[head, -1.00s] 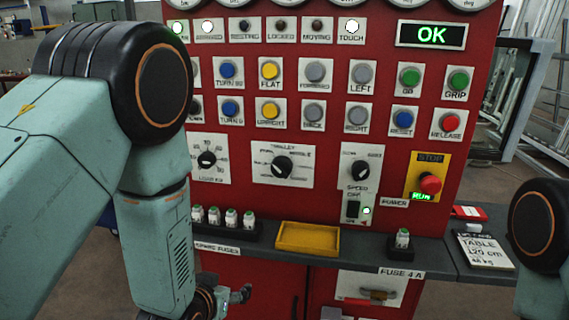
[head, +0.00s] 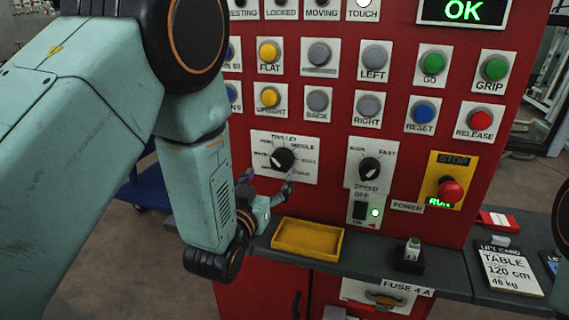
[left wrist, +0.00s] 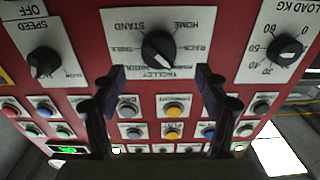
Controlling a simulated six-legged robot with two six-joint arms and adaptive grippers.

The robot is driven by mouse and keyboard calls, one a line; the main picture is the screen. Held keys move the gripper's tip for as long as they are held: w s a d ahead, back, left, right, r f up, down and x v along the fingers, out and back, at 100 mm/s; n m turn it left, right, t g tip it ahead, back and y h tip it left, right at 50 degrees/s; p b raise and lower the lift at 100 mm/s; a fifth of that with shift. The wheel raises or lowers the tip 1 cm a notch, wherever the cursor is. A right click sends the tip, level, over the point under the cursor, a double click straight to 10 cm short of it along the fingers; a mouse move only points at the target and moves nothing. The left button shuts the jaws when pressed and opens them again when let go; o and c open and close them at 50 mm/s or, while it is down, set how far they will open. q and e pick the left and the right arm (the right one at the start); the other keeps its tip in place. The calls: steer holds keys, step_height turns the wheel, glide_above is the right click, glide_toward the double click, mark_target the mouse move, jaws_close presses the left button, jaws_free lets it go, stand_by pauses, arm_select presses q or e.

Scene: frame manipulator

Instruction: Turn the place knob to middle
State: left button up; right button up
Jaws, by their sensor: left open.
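The black place knob (head: 283,158) sits on a white plate headed TROLLEY (head: 262,172) on the red panel. It also shows upside down in the left wrist view (left wrist: 158,49). My left gripper (head: 266,184) is open and empty, just below and in front of the knob. In the left wrist view its fingers (left wrist: 158,82) are spread wide, apart from the knob. My right gripper is not in view.
The speed knob (head: 369,169) and power switch (head: 360,211) are to the right. Several push buttons are above. A red stop button (head: 450,190) is further right. A yellow tray (head: 307,238) and a fuse holder (head: 407,259) stand on the ledge below.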

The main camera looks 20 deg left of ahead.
mark_target(279, 166)
arm_select(q)
steer(key=w, duration=0.6)
steer(key=shift+w+d+f, duration=0.2)
steer(key=shift+w+d, duration=0.1)
steer(key=shift+w, duration=0.1)
steer(key=shift+s+a+r+b, duration=0.15)
steer(key=shift+a+r+b, duration=0.15)
steer(key=shift+a, duration=0.15)
steer(key=shift+w+d, duration=0.2)
steer(key=shift+d, duration=0.2)
steer(key=shift+w+d+f, duration=0.15)
steer(key=shift+w, duration=0.1)
steer(key=shift+w+f, duration=0.1)
steer(key=shift+w, duration=0.05)
steer(key=shift+c, duration=0.5)
steer(key=shift+a, duration=0.2)
steer(key=shift+c, duration=0.7)
steer(key=shift+s+a+r, duration=0.2)
steer(key=shift+s+r, duration=0.05)
steer(key=shift+s, duration=0.2)
steer(key=c, duration=0.3)
steer(key=shift+w+d, duration=0.1)
steer(key=shift+d, duration=0.2)
steer(key=c, duration=0.3)
steer(key=shift+a, duration=0.1)
steer(key=c, duration=0.3)
